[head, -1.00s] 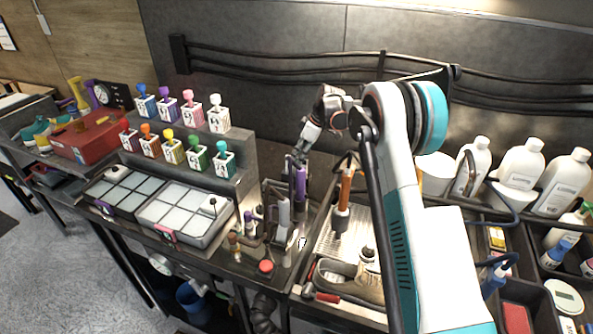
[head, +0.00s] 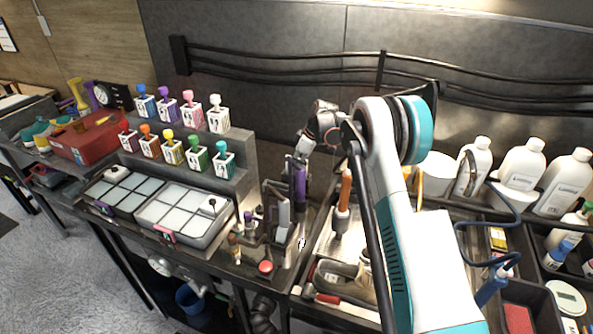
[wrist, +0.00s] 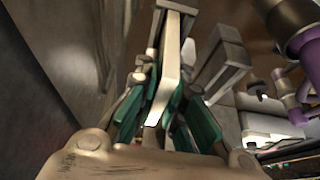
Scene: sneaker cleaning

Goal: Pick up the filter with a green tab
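In the wrist view a pale, flat slab (wrist: 172,65), perhaps a filter, stands between the teal-padded fingers of my gripper (wrist: 167,62). The fingers lie close along both its sides; I cannot tell whether they grip it. No green tab can be made out on it. A second grey slab (wrist: 222,62) stands just to its right, apart from the fingers. In the head view my gripper (head: 299,160) points down over a dark holder with upright light slabs (head: 283,215); its fingertips are too small to read there.
A purple tool (head: 299,185) stands close by my gripper, also at the right of the wrist view (wrist: 305,50). Colour-topped white boxes, one green (head: 197,158), stand on a rack at left.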

